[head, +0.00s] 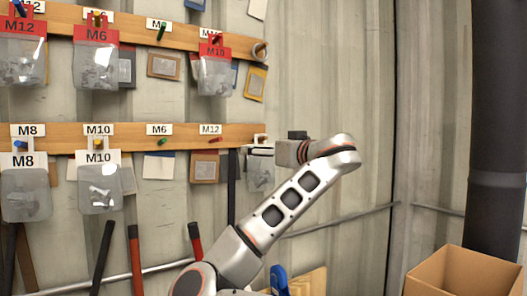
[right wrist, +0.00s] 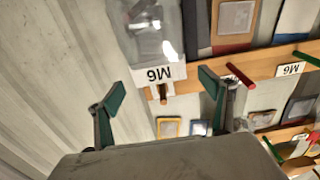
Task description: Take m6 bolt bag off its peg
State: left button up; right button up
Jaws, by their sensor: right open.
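The M6 bolt bag (right wrist: 148,32), clear with a white header, hangs on an orange-brown peg at the end of a wooden rail in the right wrist view, which shows it upside down. In the head view the bag (head: 259,178) hangs at the lower rail's right end, its header mostly hidden by my gripper. My right gripper (right wrist: 161,86) is open, with one green-padded finger on each side of the peg and header. It does not visibly touch the bag. My left gripper is out of view.
Another M6 bag (head: 96,66) with a red header hangs on the upper rail, between M12 (head: 22,65) and M10 (head: 214,72) bags. White-header M8 (head: 26,190) and M10 (head: 99,188) bags hang lower left. A cardboard box (head: 462,272) stands at lower right. Long-handled tools hang below.

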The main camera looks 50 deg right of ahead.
jog(key=shift+x, duration=0.9)
jog(key=c, duration=1.3)
jog(key=shift+r, duration=0.1)
jog(key=shift+r, duration=0.25)
jog(key=shift+s, duration=0.1)
